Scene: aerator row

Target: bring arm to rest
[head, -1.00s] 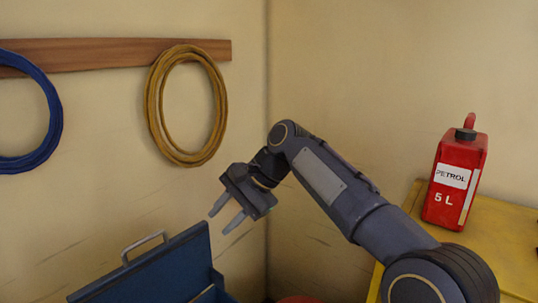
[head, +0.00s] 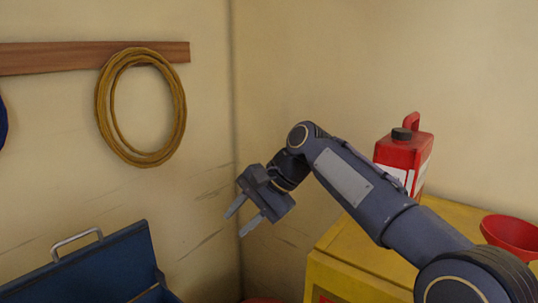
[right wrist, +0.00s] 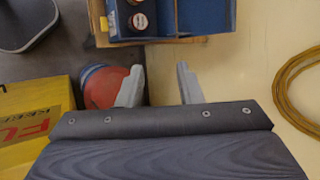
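My right gripper (head: 247,222) is open and empty. It hangs in the air in front of the wall corner, with its two fingers pointing down and to the left. In the right wrist view the two fingers (right wrist: 160,85) stand well apart with nothing between them. My right arm reaches in from the lower right and bends down at the wrist. My left gripper is not in view.
A blue toolbox (head: 85,268) stands open at lower left. A yellow coil (head: 103,110) hangs on a wooden rail (head: 60,57). A red petrol can (head: 398,152), partly behind my arm, and a red funnel (head: 512,236) stand on a yellow cabinet (head: 350,258).

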